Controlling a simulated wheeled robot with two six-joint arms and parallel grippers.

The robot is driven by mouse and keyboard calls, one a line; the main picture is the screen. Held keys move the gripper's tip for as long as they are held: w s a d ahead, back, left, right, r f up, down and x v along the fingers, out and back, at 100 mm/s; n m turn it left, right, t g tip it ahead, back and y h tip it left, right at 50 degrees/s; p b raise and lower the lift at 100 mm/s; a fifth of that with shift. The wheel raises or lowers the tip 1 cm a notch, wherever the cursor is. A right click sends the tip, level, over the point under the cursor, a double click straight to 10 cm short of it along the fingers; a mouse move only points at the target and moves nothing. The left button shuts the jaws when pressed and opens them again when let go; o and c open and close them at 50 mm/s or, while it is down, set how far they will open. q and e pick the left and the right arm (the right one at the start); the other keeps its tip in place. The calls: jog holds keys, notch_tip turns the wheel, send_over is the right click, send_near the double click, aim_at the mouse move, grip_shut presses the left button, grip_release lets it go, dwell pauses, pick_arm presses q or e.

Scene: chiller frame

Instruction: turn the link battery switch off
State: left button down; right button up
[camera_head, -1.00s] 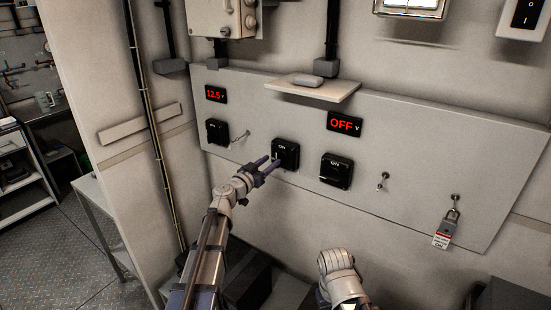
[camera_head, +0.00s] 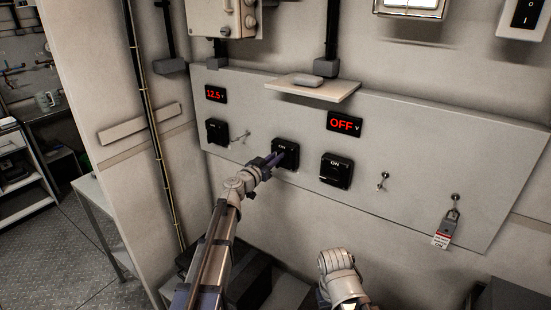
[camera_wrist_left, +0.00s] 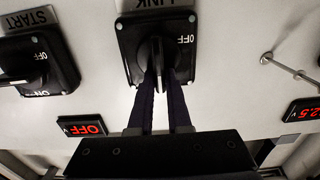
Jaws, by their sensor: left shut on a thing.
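The link battery switch (camera_head: 288,147) is the middle black rotary switch on the grey panel, with ON at its top. In the left wrist view, which is upside down, the link switch (camera_wrist_left: 129,49) has a LINK label above it in the picture and OFF at its right. Its handle stands roughly upright in that picture. My left gripper (camera_head: 276,160) is at the switch. In the wrist view the left gripper (camera_wrist_left: 156,72) has its two dark fingers on either side of the handle, shut on it. My right arm shows at the bottom centre; its fingers are not visible.
The START switch (camera_head: 336,170) is right of the link switch, and another black switch (camera_head: 217,131) is to the left. Displays read 12.5 (camera_head: 215,94) and OFF (camera_head: 344,124). A shelf (camera_head: 312,90) juts out above. A padlock with tag (camera_head: 446,229) hangs at right.

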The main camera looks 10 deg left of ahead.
dwell(0.6)
pick_arm(q)
jog(key=shift+w+a+f+n+b, duration=0.1)
jog(key=shift+a+f+n+b, duration=0.2)
jog(key=shift+n, duration=2.65)
jog(key=shift+w+a+f+n+b, duration=0.15)
jog(key=shift+a+f+n+b, duration=0.15)
jog(key=shift+n, duration=2.6)
jog(key=shift+w+a+f+n+b, duration=0.1)
jog(key=shift+a+f+n+b, duration=0.2)
jog(key=shift+n, duration=2.65)
jog(key=shift+f, duration=0.1)
jog(key=shift+n, duration=0.3)
jog(key=c, duration=0.9)
grip_release()
jog(key=shift+o, duration=0.2)
